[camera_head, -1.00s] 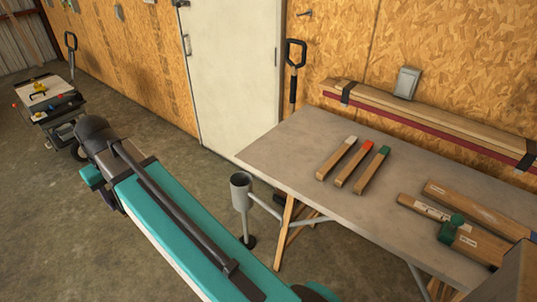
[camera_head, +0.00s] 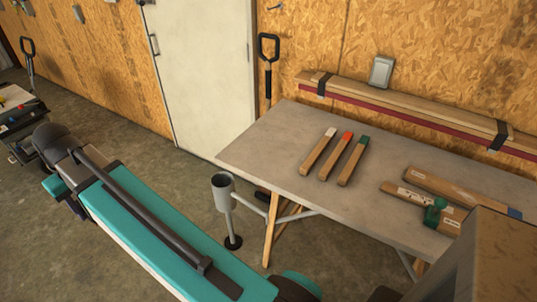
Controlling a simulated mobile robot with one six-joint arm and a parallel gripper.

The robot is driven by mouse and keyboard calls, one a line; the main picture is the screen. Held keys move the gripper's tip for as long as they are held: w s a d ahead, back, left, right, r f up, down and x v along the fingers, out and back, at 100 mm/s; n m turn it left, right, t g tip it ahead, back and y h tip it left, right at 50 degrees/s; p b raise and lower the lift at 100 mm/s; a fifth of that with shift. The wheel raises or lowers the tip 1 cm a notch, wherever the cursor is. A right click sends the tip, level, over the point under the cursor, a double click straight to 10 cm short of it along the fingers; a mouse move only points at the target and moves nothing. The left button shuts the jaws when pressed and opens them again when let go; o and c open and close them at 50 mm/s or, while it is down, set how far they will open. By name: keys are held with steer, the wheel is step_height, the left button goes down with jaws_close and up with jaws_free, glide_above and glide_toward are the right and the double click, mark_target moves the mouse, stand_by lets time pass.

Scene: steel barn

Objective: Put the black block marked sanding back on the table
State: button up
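The grey table (camera_head: 255,150) stands against the wooden wall at the right. I cannot make out a black block marked sanding on it or elsewhere in view. My teal arm reaches from the bottom middle to the left, over the floor and well away from the table. My gripper does not show; the far end of the arm is dark and partly hidden behind its own links, so I cannot tell if it holds anything.
Three wooden bars with white (camera_head: 319,154), red (camera_head: 335,157) and green (camera_head: 353,162) ends lie on the table. A brown box (camera_head: 500,245) blocks the lower right. A cup-topped stand (camera_head: 223,195) is before the table.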

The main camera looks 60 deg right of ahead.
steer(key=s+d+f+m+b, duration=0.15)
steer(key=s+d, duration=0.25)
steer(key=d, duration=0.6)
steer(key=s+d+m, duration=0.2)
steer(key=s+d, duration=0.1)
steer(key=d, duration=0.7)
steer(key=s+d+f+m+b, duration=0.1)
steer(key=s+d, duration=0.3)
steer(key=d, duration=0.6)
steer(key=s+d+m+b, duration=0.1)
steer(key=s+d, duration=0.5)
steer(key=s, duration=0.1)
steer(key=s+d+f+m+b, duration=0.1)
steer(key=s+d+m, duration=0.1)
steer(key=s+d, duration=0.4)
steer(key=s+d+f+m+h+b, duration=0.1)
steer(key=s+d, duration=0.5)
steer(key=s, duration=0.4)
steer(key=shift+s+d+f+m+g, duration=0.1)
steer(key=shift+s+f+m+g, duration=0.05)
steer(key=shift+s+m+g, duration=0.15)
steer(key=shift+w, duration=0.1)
